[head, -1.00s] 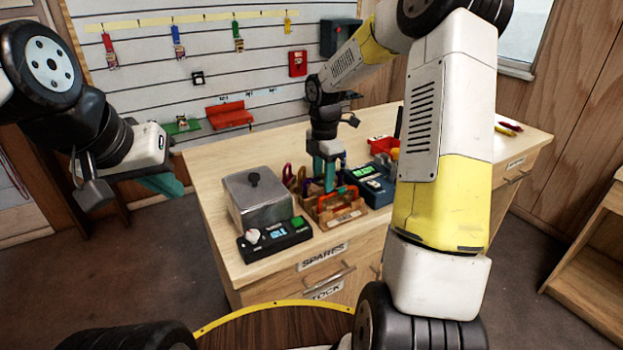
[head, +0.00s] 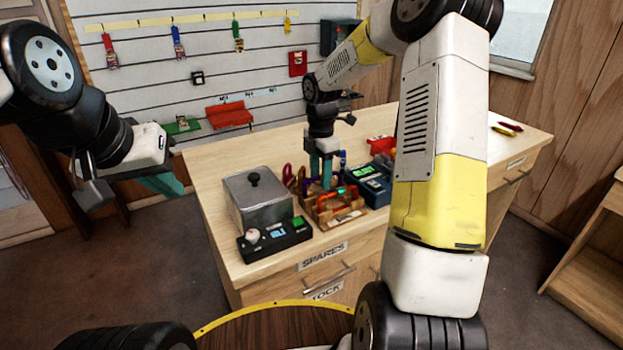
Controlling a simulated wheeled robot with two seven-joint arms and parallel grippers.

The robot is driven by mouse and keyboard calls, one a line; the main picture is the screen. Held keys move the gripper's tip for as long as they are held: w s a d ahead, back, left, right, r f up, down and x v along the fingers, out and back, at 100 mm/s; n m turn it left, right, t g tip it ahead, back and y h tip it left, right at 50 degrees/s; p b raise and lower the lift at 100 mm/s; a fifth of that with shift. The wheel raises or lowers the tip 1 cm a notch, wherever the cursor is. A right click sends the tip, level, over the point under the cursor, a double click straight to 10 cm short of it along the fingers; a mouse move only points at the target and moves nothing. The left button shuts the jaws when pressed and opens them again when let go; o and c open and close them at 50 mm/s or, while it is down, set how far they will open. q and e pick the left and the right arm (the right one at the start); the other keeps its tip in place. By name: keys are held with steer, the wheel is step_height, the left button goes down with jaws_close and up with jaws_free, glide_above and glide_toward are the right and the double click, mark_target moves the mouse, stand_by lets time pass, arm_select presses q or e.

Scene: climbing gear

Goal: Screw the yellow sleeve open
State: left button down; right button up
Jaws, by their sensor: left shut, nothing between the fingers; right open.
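A wooden tray (head: 347,221) on the workbench holds several small coloured pieces of climbing gear, among them an orange one (head: 350,192). I cannot make out a yellow sleeve; the pieces are too small and partly hidden. My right gripper (head: 325,180) points down over the back of the tray with its teal fingers apart. I see nothing clearly held between them, and the fingers cover part of the tray's contents. My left gripper (head: 170,187) is shut and empty, off the bench to the left, well away from the tray.
A metal box with a lid (head: 257,203) and a black device with a knob (head: 275,240) stand left of the tray. A blue device (head: 370,184) and a red bin (head: 382,145) stand to its right. My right arm hides part of the bench. The back left bench top is clear.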

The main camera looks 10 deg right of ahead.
steer(key=shift+r, duration=1.4)
steer(key=shift+s+d, duration=0.25)
steer(key=shift+s, duration=0.45)
steer(key=shift+a+f, duration=0.1)
steer(key=shift+f, duration=1.35)
steer(key=shift+w+a, duration=0.1)
steer(key=shift+w, duration=0.2)
